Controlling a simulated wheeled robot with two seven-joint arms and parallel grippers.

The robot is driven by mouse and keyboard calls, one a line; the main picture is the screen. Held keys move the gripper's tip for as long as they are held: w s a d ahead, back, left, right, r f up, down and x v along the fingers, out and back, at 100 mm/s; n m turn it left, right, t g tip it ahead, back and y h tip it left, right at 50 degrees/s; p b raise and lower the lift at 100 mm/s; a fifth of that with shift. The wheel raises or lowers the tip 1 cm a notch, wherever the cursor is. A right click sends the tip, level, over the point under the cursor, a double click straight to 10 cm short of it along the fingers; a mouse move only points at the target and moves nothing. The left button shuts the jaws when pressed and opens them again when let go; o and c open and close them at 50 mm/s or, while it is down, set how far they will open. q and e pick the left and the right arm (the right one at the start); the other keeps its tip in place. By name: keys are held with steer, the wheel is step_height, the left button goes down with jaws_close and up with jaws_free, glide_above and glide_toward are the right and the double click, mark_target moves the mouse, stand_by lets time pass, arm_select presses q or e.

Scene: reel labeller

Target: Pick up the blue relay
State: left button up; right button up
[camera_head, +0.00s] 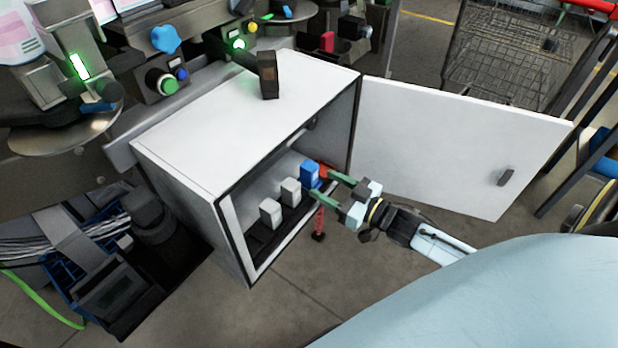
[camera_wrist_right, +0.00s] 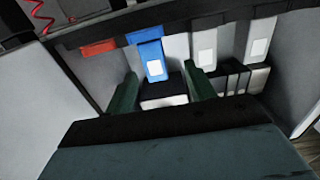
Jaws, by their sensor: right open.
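The blue relay (camera_head: 310,174) stands in a row inside the open white cabinet (camera_head: 225,135), at the right end beside two white relays. It also shows in the right wrist view (camera_wrist_right: 152,62), ahead of the fingers and roughly in line with the gap between them. My right gripper (camera_head: 322,181) is open, with its green fingers at the cabinet opening close to the blue relay. In the right wrist view the gripper (camera_wrist_right: 160,72) has nothing visible held between its fingers. I cannot tell whether a finger touches the relay. My left gripper is not in view.
White relays (camera_head: 270,212) stand left of the blue one. A red part (camera_head: 324,171) lies on its other side. The cabinet door (camera_head: 450,145) is swung open to the right. A dark box (camera_head: 268,75) stands on the cabinet top.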

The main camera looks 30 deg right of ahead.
mark_target(315, 175)
steer(key=shift+d+b+x, duration=0.15)
steer(key=shift+b+x, duration=0.35)
steer(key=shift+x, duration=1.15)
steer(key=shift+d+b+x, duration=0.2)
steer(key=shift+b+x, duration=0.25)
steer(key=shift+x, duration=1.15)
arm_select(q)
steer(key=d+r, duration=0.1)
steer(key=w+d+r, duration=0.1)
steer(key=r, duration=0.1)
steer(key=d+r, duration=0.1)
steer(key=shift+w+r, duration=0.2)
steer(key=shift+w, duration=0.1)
arm_select(e)
steer(key=shift+w+r, duration=0.15)
steer(key=shift+c, duration=0.2)
steer(key=c, duration=1)
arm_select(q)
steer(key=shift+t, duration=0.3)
arm_select(e)
steer(key=shift+r, duration=0.1)
